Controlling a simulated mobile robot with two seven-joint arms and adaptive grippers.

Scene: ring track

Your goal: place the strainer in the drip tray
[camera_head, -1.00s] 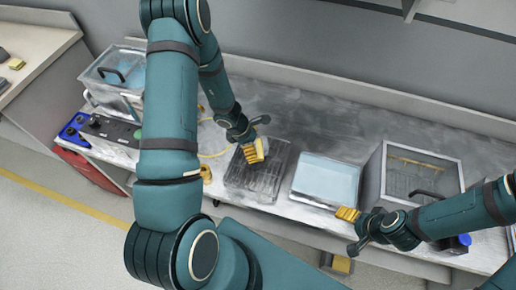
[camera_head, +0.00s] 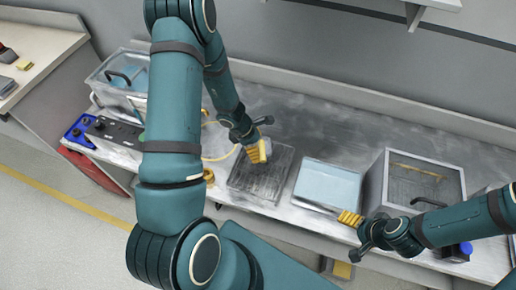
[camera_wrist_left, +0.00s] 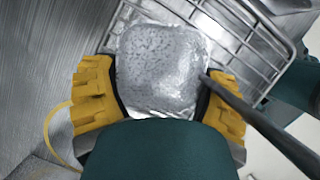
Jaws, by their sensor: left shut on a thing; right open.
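My left gripper (camera_head: 257,151) is shut on the strainer, over the dark ribbed drip tray (camera_head: 245,182). In the left wrist view the strainer (camera_wrist_left: 160,65) is a grey, speckled, rounded bowl between the yellow fingers (camera_wrist_left: 158,98). A dark rod, seemingly its handle, runs from it to the lower right. Behind it a wire grid (camera_wrist_left: 240,45) shows at the upper right. In the head view the fingers mostly hide the strainer, and I cannot tell whether it touches the tray. My right gripper (camera_head: 350,218) is open and empty near the bench's front edge.
A light blue basin (camera_head: 328,184) is just right of the drip tray, with a glass-topped box (camera_head: 424,180) beyond it. A clear lidded container (camera_head: 118,78) and a black control box (camera_head: 112,132) stand at left.

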